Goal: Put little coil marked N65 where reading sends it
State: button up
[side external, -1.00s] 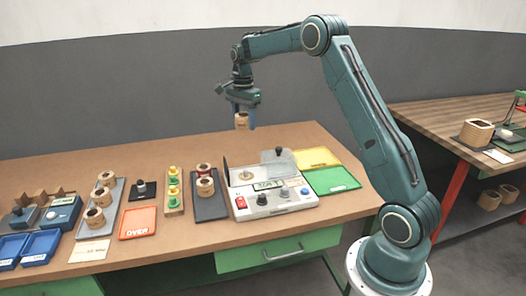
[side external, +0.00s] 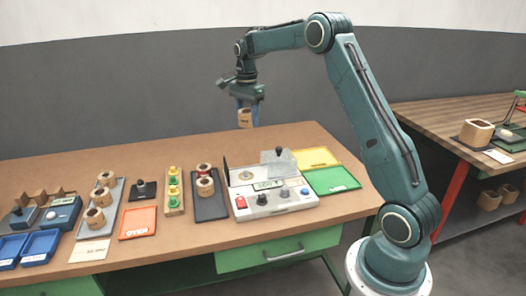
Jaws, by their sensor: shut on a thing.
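My gripper (side external: 245,106) is shut on a small tan coil (side external: 245,119) and holds it in the air above the back of the bench. The mark on the coil is too small to read. Below and in front of it is the white test instrument (side external: 270,199), with a small display, a red button, knobs and a clear lid standing up. The display's digits are too small to read. An orange tray marked OVER (side external: 137,222), a yellow tray (side external: 316,158) and a green tray (side external: 332,180) lie on the bench.
A dark tray (side external: 212,208) with coils stands left of the instrument. Further left are a wooden rack (side external: 174,206) with green and yellow pieces, a grey tray (side external: 112,190) with coils, a blue device (side external: 63,213) and blue bins (side external: 41,247). The bench's back strip is clear.

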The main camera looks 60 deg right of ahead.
jog(key=s+d+m, duration=0.6)
jog(key=s+d, duration=0.3)
jog(key=s, duration=0.3)
jog(key=m, duration=0.6)
send_over(321, 182)
notch_tip(321, 182, down, 2)
notch_tip(321, 182, down, 16)
jog(key=shift+r, duration=0.1)
jog(key=shift+f, duration=2.15)
jog(key=shift+f, duration=0.15)
jog(key=o, duration=1.1)
jog(key=shift+r, duration=0.2)
